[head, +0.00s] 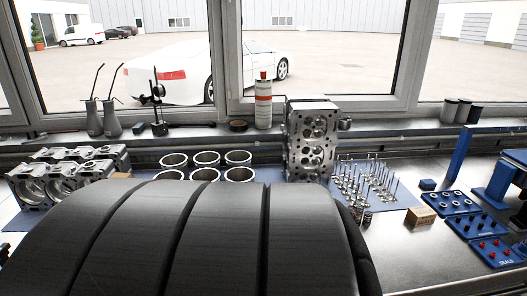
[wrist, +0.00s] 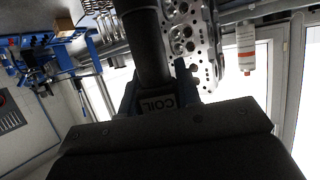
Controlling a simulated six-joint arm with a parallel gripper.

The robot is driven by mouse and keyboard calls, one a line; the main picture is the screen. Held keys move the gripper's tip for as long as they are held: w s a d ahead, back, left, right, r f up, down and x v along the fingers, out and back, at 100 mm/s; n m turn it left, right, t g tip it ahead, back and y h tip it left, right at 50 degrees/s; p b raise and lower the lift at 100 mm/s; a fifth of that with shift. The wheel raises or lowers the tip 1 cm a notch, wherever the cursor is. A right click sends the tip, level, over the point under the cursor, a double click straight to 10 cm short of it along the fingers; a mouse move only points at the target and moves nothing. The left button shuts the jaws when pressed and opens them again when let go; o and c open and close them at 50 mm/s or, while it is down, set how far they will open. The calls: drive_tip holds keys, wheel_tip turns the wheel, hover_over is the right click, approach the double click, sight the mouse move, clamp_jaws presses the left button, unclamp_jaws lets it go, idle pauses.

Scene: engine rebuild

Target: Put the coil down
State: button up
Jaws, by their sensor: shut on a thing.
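The coil (wrist: 151,48) is a dark cylinder with a block below it that bears a "COIL" label, seen in the wrist view. My gripper (wrist: 158,92) is shut on it, with a blue finger on each side of the labelled block. In the head view neither the coil nor my gripper shows; my large dark arm link fills the lower left and middle.
A metal cylinder head (head: 312,145) stands upright at the back middle. Several valves (head: 365,185) stand beside it. Metal rings (head: 205,160) and an engine block (head: 68,178) are to the left. A small cardboard box (head: 422,217) and blue trays (head: 488,240) are right. Bare bench (head: 415,265) shows front right.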

drive_tip(key=s+d+m+g+h, duration=0.2)
drive_tip(key=s+d, duration=0.2)
drive_tip(key=d, duration=0.5)
drive_tip(key=s+d+m+g+h, duration=0.2)
drive_tip(key=s+d+m, duration=0.15)
drive_tip(key=d, duration=0.55)
drive_tip(key=s+d+m+g+h, duration=0.15)
drive_tip(key=s+d, duration=0.25)
drive_tip(key=d, duration=0.5)
drive_tip(key=w+a+f, duration=0.3)
drive_tip(key=w+f, duration=0.7)
drive_tip(key=f, duration=0.1)
drive_tip(key=shift+w+a+f+g, duration=0.2)
drive_tip(key=shift+w+a+g, duration=0.15)
drive_tip(key=shift+w+a, duration=0.05)
drive_tip(key=shift+f, duration=0.2)
drive_tip(key=o, duration=1)
drive_tip(key=shift+r, duration=0.1)
